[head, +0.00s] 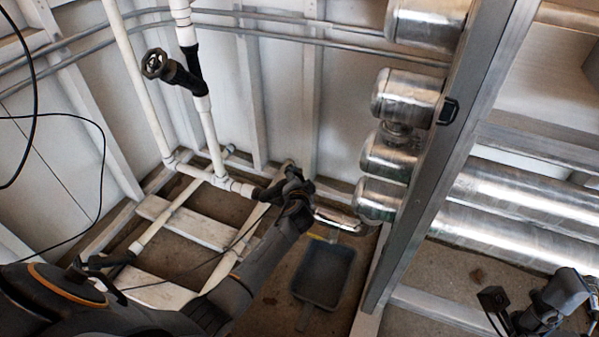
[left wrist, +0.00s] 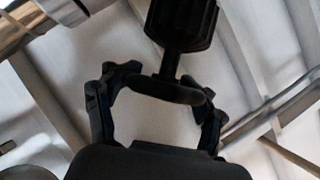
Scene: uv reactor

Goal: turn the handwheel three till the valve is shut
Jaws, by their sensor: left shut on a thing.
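My left gripper (head: 291,183) reaches down to the low white pipework, where a black valve (head: 262,193) sits at the end of a white pipe. In the left wrist view a black handwheel (left wrist: 168,90) is between the two fingers of the left gripper (left wrist: 158,98), one finger at each side of its rim. The gripper is shut on it. The ribbed black valve body (left wrist: 182,22) is just beyond the wheel. In the head view the gripper hides this wheel. I see no number on it. My right gripper (head: 535,305) is at the lower right, its fingers unclear.
Another black handwheel (head: 155,63) is higher on the left, on a white standing pipe. Shiny metal cylinders (head: 405,95) and a grey post (head: 440,160) stand right of the left gripper. A grey dustpan-like tray (head: 325,270) lies on the floor. Black cables hang at the left.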

